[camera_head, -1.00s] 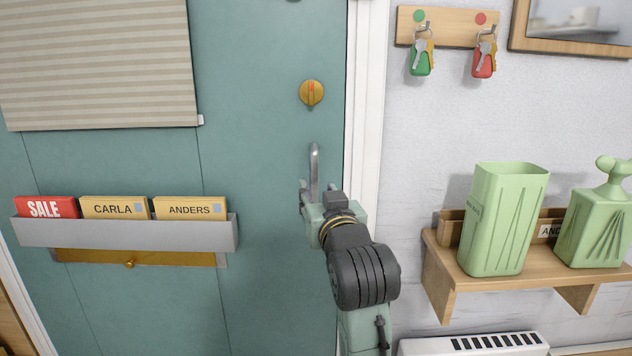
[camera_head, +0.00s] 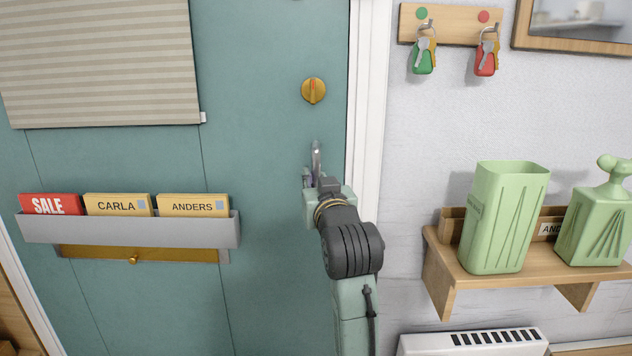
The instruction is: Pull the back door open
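The teal back door (camera_head: 270,230) fills the left and middle of the view and looks closed against its white frame (camera_head: 368,110). A metal pull handle (camera_head: 316,158) stands upright near the door's right edge; its lower part is hidden behind my gripper. A brass turn knob (camera_head: 313,91) with a small orange mark sits above the handle. My gripper (camera_head: 310,180) is at the lower part of the handle, seen from behind. My own arm hides most of its fingers, so I cannot tell whether they are open or shut, or touching the handle.
A grey letter holder (camera_head: 130,231) with labelled cards and a brass mail slot (camera_head: 140,255) are on the door. Right of the frame, a wooden shelf (camera_head: 440,265) bears green containers (camera_head: 505,215). Keys (camera_head: 424,50) hang above. A white heater (camera_head: 475,342) is below.

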